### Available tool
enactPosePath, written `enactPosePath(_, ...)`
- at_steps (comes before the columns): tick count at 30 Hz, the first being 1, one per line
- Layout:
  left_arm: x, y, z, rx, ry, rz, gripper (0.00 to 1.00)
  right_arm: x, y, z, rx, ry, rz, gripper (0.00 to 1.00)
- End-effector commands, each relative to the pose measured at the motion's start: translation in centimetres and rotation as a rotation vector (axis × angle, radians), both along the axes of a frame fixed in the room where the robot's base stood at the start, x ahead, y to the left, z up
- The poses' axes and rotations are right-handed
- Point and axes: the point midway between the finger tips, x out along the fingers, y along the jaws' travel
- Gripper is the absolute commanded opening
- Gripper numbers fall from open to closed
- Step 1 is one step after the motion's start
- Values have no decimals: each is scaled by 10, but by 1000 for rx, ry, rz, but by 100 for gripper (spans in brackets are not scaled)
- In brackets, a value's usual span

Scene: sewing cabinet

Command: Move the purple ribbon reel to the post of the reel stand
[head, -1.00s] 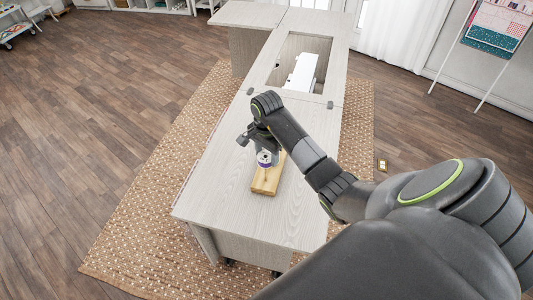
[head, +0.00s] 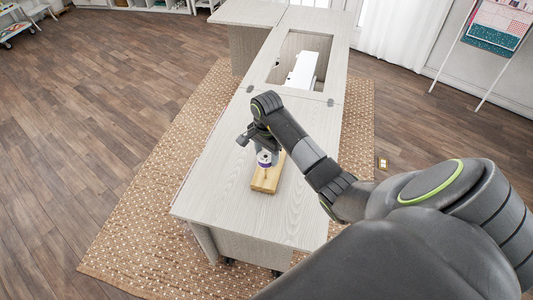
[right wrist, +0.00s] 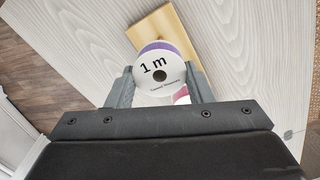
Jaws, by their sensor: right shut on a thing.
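The purple ribbon reel (head: 264,158) has a white round face and a purple edge. In the right wrist view the reel (right wrist: 160,72), marked "1 m", sits between the two fingers of my right gripper (right wrist: 160,88), which is shut on it. In the head view my right gripper (head: 263,146) holds it at the far end of the wooden reel stand (head: 264,185). The stand's base (right wrist: 162,28) also shows behind the reel in the wrist view. The post is not clearly visible, so I cannot tell how the reel sits relative to it. My left gripper is not in view.
A pink-edged round thing (right wrist: 181,96) shows partly behind the reel in the wrist view. The pale cabinet top (head: 230,190) is clear around the stand. Farther back is an opening with a white machine (head: 303,70). A patterned rug (head: 130,220) lies below.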

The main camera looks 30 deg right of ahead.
Motion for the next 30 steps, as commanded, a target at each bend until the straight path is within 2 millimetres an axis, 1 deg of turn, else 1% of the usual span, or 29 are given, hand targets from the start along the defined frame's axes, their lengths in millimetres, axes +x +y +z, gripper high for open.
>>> enactPosePath(21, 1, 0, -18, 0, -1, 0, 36, 0, 0, -20, 0, 0, 0, 26)
enactPosePath(30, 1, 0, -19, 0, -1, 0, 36, 0, 0, -20, 0, 0, 0, 26)
